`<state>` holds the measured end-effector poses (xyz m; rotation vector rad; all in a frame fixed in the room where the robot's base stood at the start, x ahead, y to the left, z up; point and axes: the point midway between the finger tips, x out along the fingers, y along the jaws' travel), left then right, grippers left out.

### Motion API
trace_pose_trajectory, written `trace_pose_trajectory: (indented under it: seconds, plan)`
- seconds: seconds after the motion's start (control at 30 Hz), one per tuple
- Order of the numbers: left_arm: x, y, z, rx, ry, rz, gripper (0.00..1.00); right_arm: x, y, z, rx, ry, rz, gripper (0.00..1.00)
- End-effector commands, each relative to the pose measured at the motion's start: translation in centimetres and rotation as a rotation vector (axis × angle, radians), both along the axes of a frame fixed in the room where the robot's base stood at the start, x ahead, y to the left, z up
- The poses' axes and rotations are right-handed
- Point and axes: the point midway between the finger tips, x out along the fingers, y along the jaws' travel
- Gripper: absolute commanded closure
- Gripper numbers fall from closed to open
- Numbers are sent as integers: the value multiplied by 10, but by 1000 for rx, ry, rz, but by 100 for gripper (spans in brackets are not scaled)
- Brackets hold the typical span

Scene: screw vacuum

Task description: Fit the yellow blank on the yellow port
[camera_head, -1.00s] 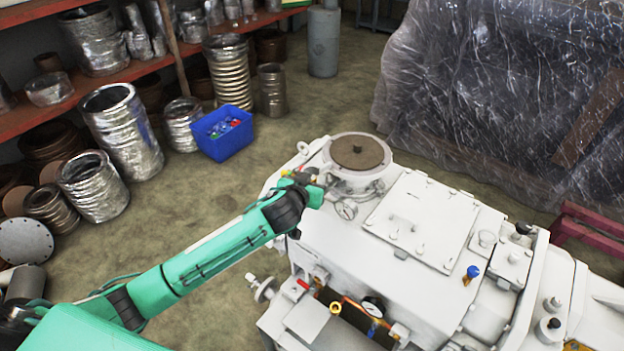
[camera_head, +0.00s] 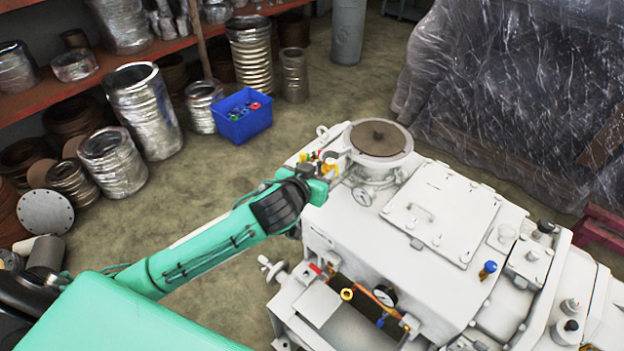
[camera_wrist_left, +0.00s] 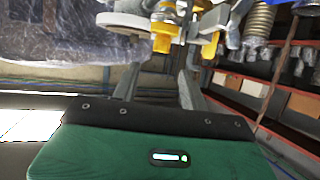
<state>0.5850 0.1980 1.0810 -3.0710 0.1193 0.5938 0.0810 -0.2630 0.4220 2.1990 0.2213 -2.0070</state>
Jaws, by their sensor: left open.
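My left gripper (camera_head: 322,178) is at the near-left side of the white vacuum pump (camera_head: 432,263), beside its round top flange. A yellow piece (camera_wrist_left: 162,42) on a metal fitting lies just beyond the fingertips, roughly in line with the gap. A second yellow piece (camera_wrist_left: 209,46) is to its right. I cannot tell which is the blank and which is the port. My right gripper is out of view.
A blue bin (camera_head: 242,117) with small coloured parts is on the floor behind. Shelves with metal ducts line the left. Wrapped equipment (camera_head: 510,100) is behind the pump.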

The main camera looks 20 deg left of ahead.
Motion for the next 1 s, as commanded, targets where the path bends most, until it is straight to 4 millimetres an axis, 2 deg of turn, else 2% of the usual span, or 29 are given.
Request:
trace_pose_trajectory:
  seconds: [0.1,0.3,0.8,0.9,1.0]
  plan:
    - [-15,1,5,0,0,-1,56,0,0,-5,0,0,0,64]
    - [-28,2,11,0,0,0,56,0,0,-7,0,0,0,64]
    - [-29,2,12,0,0,0,56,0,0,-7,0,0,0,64]
    - [-32,2,7,1,14,1,56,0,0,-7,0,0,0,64]
    - [-45,1,-7,8,62,6,56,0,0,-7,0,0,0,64]
